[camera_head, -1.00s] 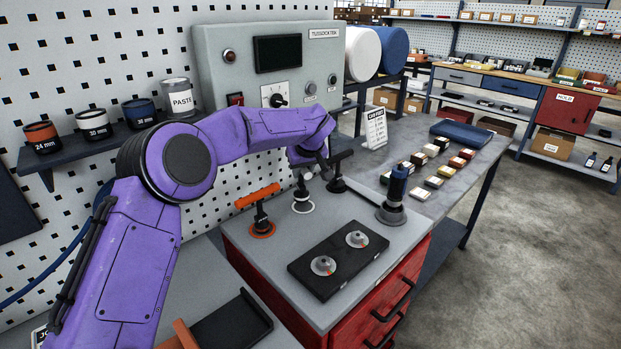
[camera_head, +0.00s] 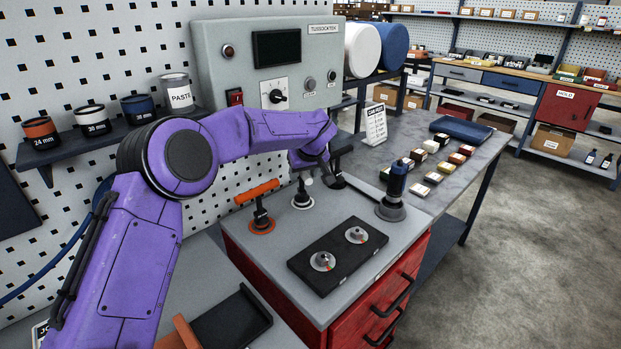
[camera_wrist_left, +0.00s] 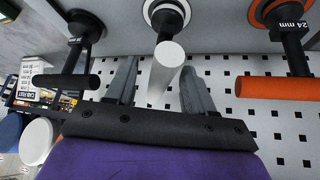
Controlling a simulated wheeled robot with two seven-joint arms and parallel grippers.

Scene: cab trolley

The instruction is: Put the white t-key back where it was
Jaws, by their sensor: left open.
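The white t-key (camera_head: 302,200) stands upright at a white-ringed base on the grey cabinet top, between the orange and black t-keys. My left gripper (camera_wrist_left: 158,68) is open, its two fingers on either side of the white handle (camera_wrist_left: 167,68) in the left wrist view. Gaps show between the handle and both fingers. In the head view my purple wrist hides most of this gripper and the top of the white key. The orange t-key (camera_head: 260,207) is left of it, and the black t-key (camera_head: 335,180) is right of it. My right gripper is not in view.
A black tray (camera_head: 334,270) with two round metal pieces lies nearer on the cabinet top. A blue-handled tool (camera_head: 396,185) stands at its right. The grey control box (camera_head: 215,65) and pegboard are close behind my arm. A bench with small boxes is beyond.

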